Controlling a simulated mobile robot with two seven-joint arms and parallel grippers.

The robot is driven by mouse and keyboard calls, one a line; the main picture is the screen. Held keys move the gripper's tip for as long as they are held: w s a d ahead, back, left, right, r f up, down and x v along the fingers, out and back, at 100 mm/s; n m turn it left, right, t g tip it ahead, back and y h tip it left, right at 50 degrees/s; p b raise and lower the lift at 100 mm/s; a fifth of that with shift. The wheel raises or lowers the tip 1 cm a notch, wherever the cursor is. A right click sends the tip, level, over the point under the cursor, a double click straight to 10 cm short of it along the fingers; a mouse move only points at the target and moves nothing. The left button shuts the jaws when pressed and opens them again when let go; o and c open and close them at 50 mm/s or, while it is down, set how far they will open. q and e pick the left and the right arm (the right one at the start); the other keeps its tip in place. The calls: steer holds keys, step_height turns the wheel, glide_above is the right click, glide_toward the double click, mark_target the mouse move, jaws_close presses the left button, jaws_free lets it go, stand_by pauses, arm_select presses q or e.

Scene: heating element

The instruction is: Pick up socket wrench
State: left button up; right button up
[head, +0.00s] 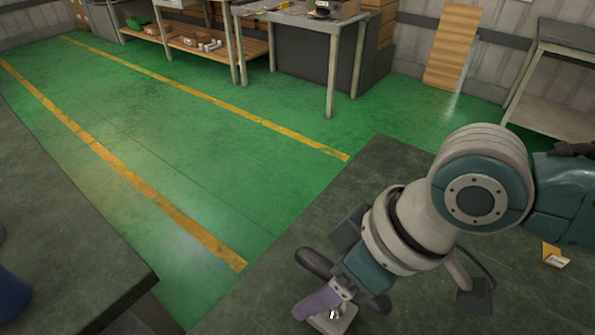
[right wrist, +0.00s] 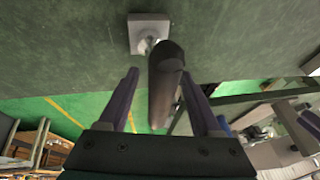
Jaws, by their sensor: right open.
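My right gripper (head: 320,302) is low over the dark table at the bottom of the head view, with a purple finger showing. In the right wrist view my right gripper (right wrist: 160,73) has its two purple fingers apart. A dark rounded bar (right wrist: 165,90), possibly the socket wrench's handle, shows between them; I cannot tell if they touch it. A dark bar (head: 313,262) also shows beside the gripper in the head view. A small grey square block (right wrist: 137,40) with a shiny metal piece lies near the bar's end. My left gripper is not in view.
The dark tabletop (head: 375,165) is mostly bare around my right arm. A small yellow item (head: 555,256) lies at its right. Another dark surface (head: 60,235) is at left, with green floor between. A workbench (head: 300,14) stands at the back.

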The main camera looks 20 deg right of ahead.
steer(key=shift+c, duration=0.2)
jaws_close()
stand_by(0.3)
